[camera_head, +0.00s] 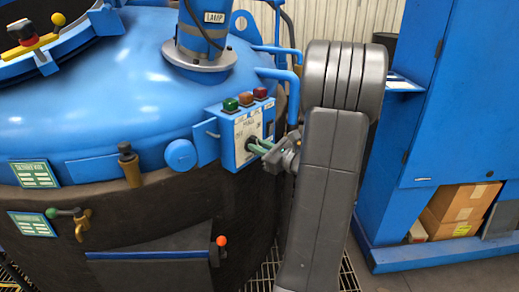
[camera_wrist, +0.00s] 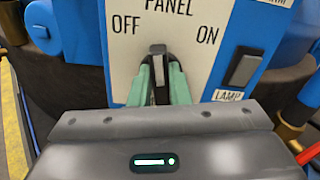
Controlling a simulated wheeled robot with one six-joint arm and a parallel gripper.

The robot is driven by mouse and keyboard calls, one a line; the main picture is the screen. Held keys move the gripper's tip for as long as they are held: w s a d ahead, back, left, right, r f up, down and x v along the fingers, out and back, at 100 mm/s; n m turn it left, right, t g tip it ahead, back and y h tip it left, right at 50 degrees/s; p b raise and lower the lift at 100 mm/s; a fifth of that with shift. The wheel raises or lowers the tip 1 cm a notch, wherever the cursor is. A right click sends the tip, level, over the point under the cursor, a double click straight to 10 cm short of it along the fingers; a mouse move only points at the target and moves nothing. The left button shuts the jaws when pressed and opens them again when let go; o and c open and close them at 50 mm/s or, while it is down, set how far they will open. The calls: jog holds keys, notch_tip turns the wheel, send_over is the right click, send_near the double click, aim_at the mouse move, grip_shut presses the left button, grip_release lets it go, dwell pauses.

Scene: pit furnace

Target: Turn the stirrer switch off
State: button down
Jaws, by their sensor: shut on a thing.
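The stirrer switch (camera_wrist: 158,50) is a dark rotary knob with a grey tip on a white panel plate (camera_wrist: 205,22), between the printed words OFF at left and ON at right. The knob stands about upright between the two words. My gripper (camera_wrist: 159,80) has its two green fingers on either side of the knob, closed on it. In the head view, my gripper (camera_head: 259,146) reaches the front of the blue control box (camera_head: 228,157); the knob is mostly hidden there by the fingers.
A dark rocker switch (camera_wrist: 243,68) labelled LAMP sits right of the knob. Green and red buttons (camera_head: 246,98) top the box. A blue pipe (camera_head: 278,74) runs close to my arm. A blue cabinet (camera_head: 440,120) with cardboard boxes (camera_head: 459,204) stands right. A red-tipped lever (camera_head: 221,243) is below.

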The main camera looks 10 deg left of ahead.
jog(key=n+b, duration=0.6)
jog(key=b, duration=0.1)
jog(key=shift+s+a+f+n+b, duration=0.1)
jog(key=shift+s+f+n+b, duration=0.1)
jog(key=shift+n+b, duration=0.1)
dwell(0.4)
jog(key=c, duration=1.4)
grip_release()
jog(key=shift+o, duration=0.2)
jog(key=shift+r, duration=0.1)
jog(key=p+v, duration=0.1)
jog(key=v, duration=1.3)
jog(key=shift+p, duration=0.4)
jog(key=shift+w+a, duration=0.1)
jog(key=shift+a, duration=0.1)
